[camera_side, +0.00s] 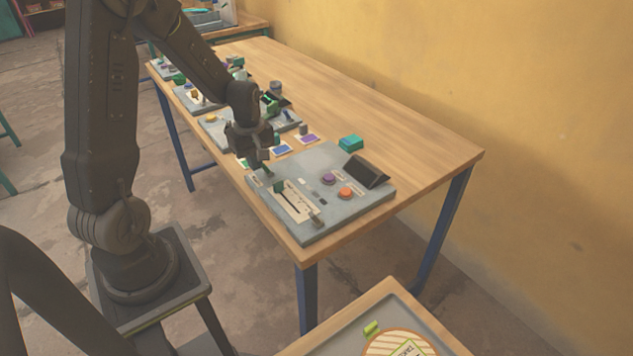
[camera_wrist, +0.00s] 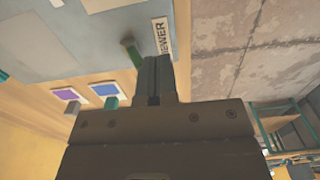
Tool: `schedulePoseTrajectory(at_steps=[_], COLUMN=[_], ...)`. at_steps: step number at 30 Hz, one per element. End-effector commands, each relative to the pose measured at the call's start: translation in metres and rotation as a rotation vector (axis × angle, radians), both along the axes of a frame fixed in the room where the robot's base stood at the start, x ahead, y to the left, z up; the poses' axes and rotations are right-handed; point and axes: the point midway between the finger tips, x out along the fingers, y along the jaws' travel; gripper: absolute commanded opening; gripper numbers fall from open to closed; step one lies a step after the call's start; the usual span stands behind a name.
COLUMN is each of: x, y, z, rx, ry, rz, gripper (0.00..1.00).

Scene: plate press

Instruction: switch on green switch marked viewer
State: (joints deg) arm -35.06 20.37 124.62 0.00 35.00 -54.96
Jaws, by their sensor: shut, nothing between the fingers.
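The green switch (camera_wrist: 132,52) stands on a grey panel (camera_wrist: 85,35) in the wrist view, beside a white label reading VIEWER (camera_wrist: 161,38). My gripper (camera_wrist: 154,60) is shut and empty; its fingertips are close beside the switch, between it and the panel's edge. I cannot tell whether they touch. In the side view my gripper (camera_side: 262,162) is low over the near-left corner of the grey panel (camera_side: 316,158). The switch is small and partly covered by the fingers there, and its setting is unclear.
Other panels fill the table's far end; the right side is clear.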

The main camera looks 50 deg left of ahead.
Motion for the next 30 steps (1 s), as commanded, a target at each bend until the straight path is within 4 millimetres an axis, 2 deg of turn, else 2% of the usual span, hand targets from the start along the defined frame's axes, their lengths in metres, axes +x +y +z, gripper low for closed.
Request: schedulePoseTrajectory(at_steps=[17,30], x=[0.000,0.012], y=[0.000,0.000], z=[0.000,0.000], rx=[0.000,0.000], ry=[0.000,0.000], rz=[0.000,-0.001], gripper=[0.00,0.00])
